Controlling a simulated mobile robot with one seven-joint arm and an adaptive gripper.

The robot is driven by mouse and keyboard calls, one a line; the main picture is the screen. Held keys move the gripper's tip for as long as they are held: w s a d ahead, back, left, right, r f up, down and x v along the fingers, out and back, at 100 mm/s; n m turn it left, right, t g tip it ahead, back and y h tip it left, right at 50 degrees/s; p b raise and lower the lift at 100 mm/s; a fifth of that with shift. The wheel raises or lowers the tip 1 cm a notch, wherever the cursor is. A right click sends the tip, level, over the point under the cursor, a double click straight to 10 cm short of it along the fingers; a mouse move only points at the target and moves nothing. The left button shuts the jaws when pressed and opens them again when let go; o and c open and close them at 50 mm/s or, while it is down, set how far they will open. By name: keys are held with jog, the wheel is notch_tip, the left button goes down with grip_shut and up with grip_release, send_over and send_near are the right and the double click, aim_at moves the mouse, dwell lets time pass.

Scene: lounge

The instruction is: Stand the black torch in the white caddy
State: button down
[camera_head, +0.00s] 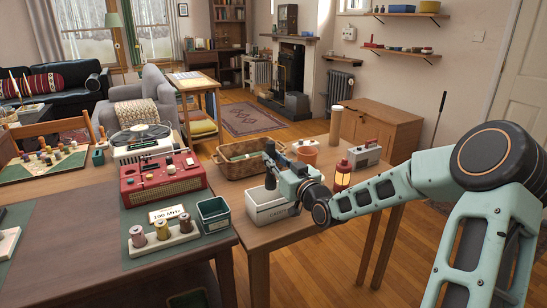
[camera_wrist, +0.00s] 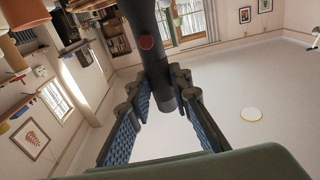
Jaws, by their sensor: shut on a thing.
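The white caddy (camera_head: 262,214) stands on the wooden side table, below my gripper. My gripper (camera_head: 274,162) is shut on the black torch (camera_head: 270,180), which hangs roughly upright over the caddy. The torch's lower end is near the caddy's opening; I cannot tell whether it is inside the rim. In the wrist view the torch (camera_wrist: 151,45), with a round red button, runs between my gripper's blue-padded fingers (camera_wrist: 161,88). My gripper and wrist hide part of the caddy's right side.
A wicker basket (camera_head: 232,168) stands behind the caddy. A terracotta pot (camera_head: 307,155), a red lantern (camera_head: 343,177) and a grey radio-like box (camera_head: 364,155) stand to the right. A dark green bin (camera_head: 213,215) and red radio (camera_head: 160,178) stand left on the desk.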

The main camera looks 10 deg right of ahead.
aim_at(273, 175)
jog(key=shift+f+b, duration=2.45)
jog(key=shift+f, duration=0.65)
jog(key=c, duration=1.7)
grip_release()
jog(key=v, duration=1.2)
